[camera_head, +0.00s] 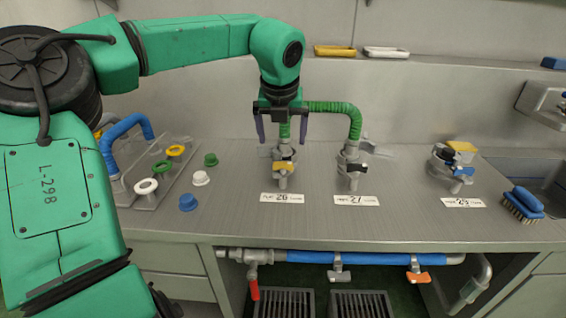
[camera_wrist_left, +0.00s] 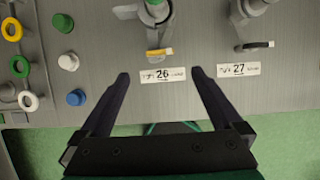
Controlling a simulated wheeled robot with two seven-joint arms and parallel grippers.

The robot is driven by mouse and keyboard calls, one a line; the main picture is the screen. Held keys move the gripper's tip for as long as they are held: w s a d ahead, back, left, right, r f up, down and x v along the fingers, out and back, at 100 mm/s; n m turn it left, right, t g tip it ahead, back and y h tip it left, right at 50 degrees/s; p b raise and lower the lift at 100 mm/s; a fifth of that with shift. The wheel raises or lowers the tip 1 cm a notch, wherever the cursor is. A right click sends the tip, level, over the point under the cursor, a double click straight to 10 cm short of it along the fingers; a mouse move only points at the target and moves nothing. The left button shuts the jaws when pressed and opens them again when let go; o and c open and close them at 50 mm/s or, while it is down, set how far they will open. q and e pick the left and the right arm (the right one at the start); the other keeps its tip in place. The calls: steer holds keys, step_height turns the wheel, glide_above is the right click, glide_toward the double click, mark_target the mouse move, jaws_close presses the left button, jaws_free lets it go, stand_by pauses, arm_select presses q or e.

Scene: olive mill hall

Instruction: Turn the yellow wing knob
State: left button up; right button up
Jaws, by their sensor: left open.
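The yellow wing knob (camera_head: 284,167) sits on the front of a metal valve above the label 26 (camera_head: 283,198). In the left wrist view the yellow wing knob (camera_wrist_left: 159,52) lies roughly crosswise, beyond the fingertips and about midway between them. My left gripper (camera_head: 282,141) is open and empty, pointing down over that valve; its two dark fingers also show in the left wrist view (camera_wrist_left: 160,75). I see no contact with the knob. A green hose arches behind the gripper to the valve at label 27 (camera_head: 356,200). My right gripper is out of view.
A dark-handled valve (camera_head: 352,168) stands just right of 26. Another valve with a yellow part (camera_head: 462,146) is farther right, near a blue brush (camera_head: 523,203). Coloured caps and rings (camera_head: 146,186) lie at left. The counter between the right-hand valves is clear.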

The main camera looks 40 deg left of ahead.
mark_target(283, 163)
arm_select(q)
steer(key=p+x, duration=0.1)
steer(key=x, duration=0.9)
steer(key=shift+f, duration=0.4)
steer(key=shift+c, duration=0.3)
steer(key=c, duration=1.3)
